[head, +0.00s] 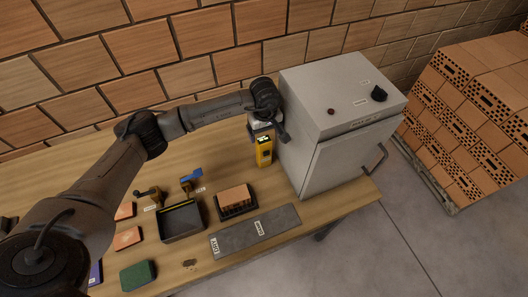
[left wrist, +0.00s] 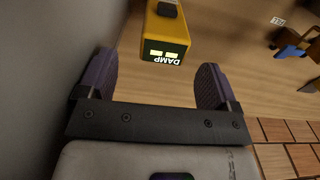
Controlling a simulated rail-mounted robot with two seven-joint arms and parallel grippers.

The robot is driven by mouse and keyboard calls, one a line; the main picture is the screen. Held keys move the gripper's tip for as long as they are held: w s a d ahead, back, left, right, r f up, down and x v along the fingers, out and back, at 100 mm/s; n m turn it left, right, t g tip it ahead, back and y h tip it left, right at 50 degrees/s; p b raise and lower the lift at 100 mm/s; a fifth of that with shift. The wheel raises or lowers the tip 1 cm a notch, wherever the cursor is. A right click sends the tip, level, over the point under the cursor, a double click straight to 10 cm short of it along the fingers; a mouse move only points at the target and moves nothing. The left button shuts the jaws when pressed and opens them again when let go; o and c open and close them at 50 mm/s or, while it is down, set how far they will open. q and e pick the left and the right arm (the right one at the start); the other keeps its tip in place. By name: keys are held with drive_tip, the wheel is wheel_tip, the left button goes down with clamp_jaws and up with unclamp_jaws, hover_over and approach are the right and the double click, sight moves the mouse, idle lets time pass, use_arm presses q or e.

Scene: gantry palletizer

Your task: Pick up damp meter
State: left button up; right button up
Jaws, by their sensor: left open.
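The damp meter (head: 264,150) is a yellow block with a dark part. It stands on the wooden table, close to the left side of the grey cabinet. In the left wrist view the yellow damp meter (left wrist: 166,38) shows a DAMP label and two lit marks. It lies ahead of my left gripper (left wrist: 155,85), roughly between the lines of its two purple-padded fingers but beyond their tips. The fingers are apart with nothing between them. In the head view my left gripper (head: 264,122) is just behind the meter, partly hidden by my wrist. My right gripper is not in view.
The grey cabinet (head: 335,120) stands right beside the meter. On the table (head: 165,180) are a blue-handled tool (head: 190,179), a black tray (head: 181,222), a brick sample in a dark holder (head: 236,200), a grey strip (head: 255,231) and a green block (head: 138,275). A brick wall is behind.

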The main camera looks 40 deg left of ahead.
sight(264, 140)
use_arm(q)
drive_tip(key=shift+s+f+p, duration=0.15)
drive_tip(key=shift+f+p, duration=0.1)
drive_tip(key=shift+f, duration=1.2)
drive_tip(key=shift+s+f+p, duration=0.1)
drive_tip(key=shift+f+p, duration=0.1)
drive_tip(key=shift+f, duration=1.25)
drive_tip(key=c, duration=1.4)
